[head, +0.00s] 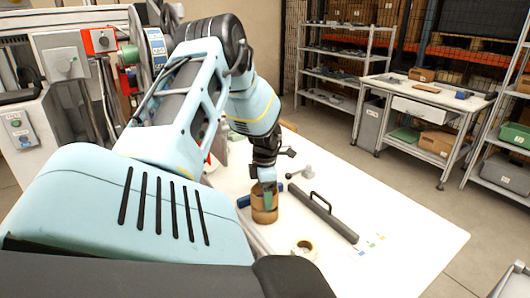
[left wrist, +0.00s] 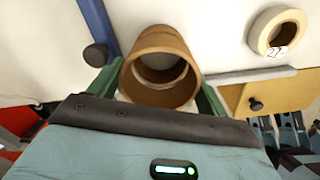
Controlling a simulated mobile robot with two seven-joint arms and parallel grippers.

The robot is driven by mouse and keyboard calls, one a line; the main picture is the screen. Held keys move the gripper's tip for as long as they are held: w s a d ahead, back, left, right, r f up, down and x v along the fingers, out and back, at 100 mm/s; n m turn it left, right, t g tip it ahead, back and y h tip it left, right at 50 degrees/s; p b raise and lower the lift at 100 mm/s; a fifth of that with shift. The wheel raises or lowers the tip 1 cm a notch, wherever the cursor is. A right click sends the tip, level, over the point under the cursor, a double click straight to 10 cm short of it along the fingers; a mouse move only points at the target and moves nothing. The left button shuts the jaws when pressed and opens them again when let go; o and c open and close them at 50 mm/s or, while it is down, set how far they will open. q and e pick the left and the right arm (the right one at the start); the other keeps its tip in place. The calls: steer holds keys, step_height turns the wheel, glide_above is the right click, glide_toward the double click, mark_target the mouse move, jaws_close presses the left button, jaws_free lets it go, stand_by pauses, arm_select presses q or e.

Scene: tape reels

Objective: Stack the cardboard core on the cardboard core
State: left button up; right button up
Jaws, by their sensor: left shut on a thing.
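A brown cardboard core (head: 264,215) stands upright on the white table in the head view. My left gripper (head: 267,189) reaches down to its top and is shut on it. In the left wrist view, the green fingers of my left gripper (left wrist: 160,88) press against opposite sides of a round, open core (left wrist: 132,82). A second inner ring edge shows inside its opening. The brown column in the head view looks like two cores, one on the other, but the seam is too small to be sure. My right gripper is not in view.
On the white table (head: 400,238), a long grey bar with a handle (head: 325,212) lies right of the core, with a cream tape roll (head: 304,249) in front. A blue piece (head: 243,201) lies close on the left. The table's right part is mostly clear.

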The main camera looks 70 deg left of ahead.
arm_select(q)
steer(key=shift+f, duration=0.35)
steer(key=shift+f+b, duration=0.25)
steer(key=shift+b, duration=0.1)
steer(key=o, duration=1)
steer(key=shift+r, duration=0.3)
step_height(320, 180, up, 13)
steer(key=shift+f+p, duration=0.15)
steer(key=shift+p, duration=0.7)
